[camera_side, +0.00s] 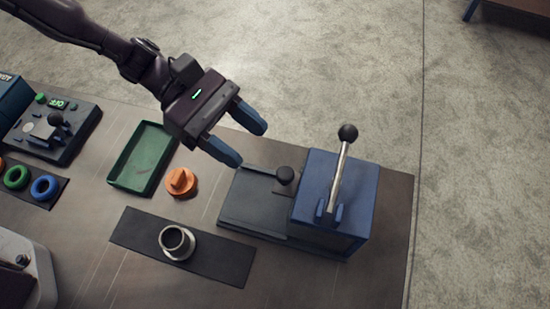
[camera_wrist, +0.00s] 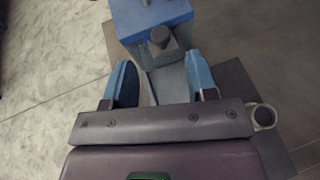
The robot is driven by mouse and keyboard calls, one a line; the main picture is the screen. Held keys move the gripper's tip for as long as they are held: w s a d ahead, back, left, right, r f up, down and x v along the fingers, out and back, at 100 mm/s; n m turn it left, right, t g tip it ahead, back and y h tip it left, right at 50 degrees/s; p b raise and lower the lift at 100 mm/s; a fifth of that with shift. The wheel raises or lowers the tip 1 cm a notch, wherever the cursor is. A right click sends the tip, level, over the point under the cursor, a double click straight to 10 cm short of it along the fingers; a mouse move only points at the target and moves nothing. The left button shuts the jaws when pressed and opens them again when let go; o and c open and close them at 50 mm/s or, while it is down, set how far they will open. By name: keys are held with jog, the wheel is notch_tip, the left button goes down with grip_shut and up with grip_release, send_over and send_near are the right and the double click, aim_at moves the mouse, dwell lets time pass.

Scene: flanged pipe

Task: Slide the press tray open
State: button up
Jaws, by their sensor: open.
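The blue press (camera_side: 345,192) stands at the right of the table, with an upright silver lever topped by a black ball. Its dark tray (camera_side: 266,188) lies on the flat base at the press's left side and carries a round black knob (camera_side: 285,175). How far the tray sits inside the press is hard to tell. My gripper (camera_side: 249,146) is open and empty, above and to the left of the knob in the side view. In the wrist view, the knob (camera_wrist: 160,37) shows just beyond and between the blue fingertips, apart from both.
An orange knobbed part (camera_side: 181,182) and a green tray (camera_side: 143,158) lie left of the press. A flanged pipe piece (camera_side: 177,242) stands on a dark mat (camera_side: 220,262) in front. A control box (camera_side: 52,132) and coloured rings (camera_side: 30,181) are far left.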

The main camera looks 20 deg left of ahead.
aim_at(282, 171)
jog(key=x, duration=0.6)
jog(key=shift+c, duration=0.4)
